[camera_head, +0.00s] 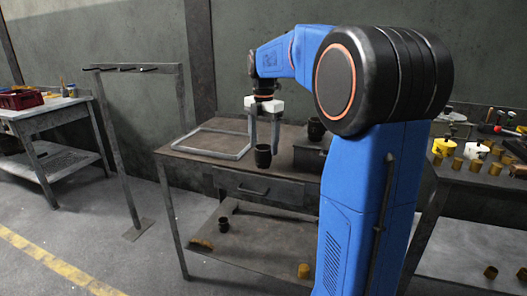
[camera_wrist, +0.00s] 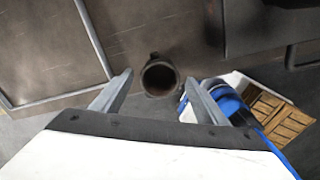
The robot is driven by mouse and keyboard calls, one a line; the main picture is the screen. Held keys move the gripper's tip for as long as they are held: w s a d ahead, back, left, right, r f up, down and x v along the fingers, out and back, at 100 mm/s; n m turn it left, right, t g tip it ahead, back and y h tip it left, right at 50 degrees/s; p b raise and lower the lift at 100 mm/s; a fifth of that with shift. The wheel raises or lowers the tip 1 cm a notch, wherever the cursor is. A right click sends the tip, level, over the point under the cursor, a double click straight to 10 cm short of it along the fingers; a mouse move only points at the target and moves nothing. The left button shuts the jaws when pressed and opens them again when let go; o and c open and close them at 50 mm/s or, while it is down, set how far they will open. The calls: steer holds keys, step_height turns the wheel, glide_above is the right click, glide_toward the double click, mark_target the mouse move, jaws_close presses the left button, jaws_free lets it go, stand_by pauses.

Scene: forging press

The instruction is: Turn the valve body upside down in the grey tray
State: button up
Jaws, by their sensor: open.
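A dark, hollow cylinder that looks like the valve body (camera_head: 263,157) is near the front edge of the brown table, with its open mouth facing up. It also shows in the wrist view (camera_wrist: 159,78), its round opening toward the camera. My gripper (camera_head: 264,148) is open and points down at it. In the wrist view the two fingertips (camera_wrist: 159,82) lie on either side of the cylinder with gaps. A low grey rectangular rim, likely the grey tray (camera_head: 240,156), lies on the table to the left; the cylinder appears outside it. Its exact height against the fingers is unclear.
A dark box (camera_head: 309,155) and another dark cylinder (camera_head: 316,130) stand to the right on the table. The lower shelf holds a dark cup (camera_head: 224,223). A metal stand (camera_head: 126,150) is at left. The right bench carries several brass parts (camera_head: 476,165).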

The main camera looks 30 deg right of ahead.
step_height(320, 180, up, 8)
steer(key=shift+r, duration=0.25)
steer(key=s+a+f+m+t, duration=0.1)
steer(key=s+a+f+m, duration=0.4)
steer(key=s, duration=0.5)
steer(key=s+a+f+m+t, duration=0.2)
steer(key=s+a+f+m, duration=0.3)
steer(key=s+f+m, duration=0.4)
steer(key=s+a+f+m+t, duration=0.1)
steer(key=s+a+f+m, duration=0.4)
steer(key=s, duration=0.6)
step_height(320, 180, down, 3)
steer(key=shift+a+r+m+t, duration=0.15)
steer(key=shift+a+m+t, duration=0.25)
steer(key=shift+m, duration=0.7)
steer(key=shift+s, duration=0.1)
